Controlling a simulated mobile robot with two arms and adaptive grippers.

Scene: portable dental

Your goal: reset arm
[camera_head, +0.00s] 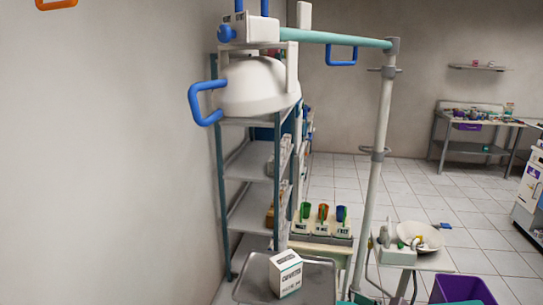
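Neither of my grippers shows in this view. A teal horizontal arm (345,39) runs from a pale upright pole (378,150) to a white head unit at upper left. A white rounded dome (258,86) sits below that unit, with a blue loop handle (205,104) on its left. Another blue loop (341,55) hangs below the teal arm. I cannot tell whether the task's arm is this one or one of mine.
A metal tray (248,292) with a white box (286,273) is in front. A shelf rack (250,158) stands at left. A basin (420,235) and purple bin (462,289) are at right. Tiled floor (345,185) is open behind. A far bench (470,143) stands against the wall.

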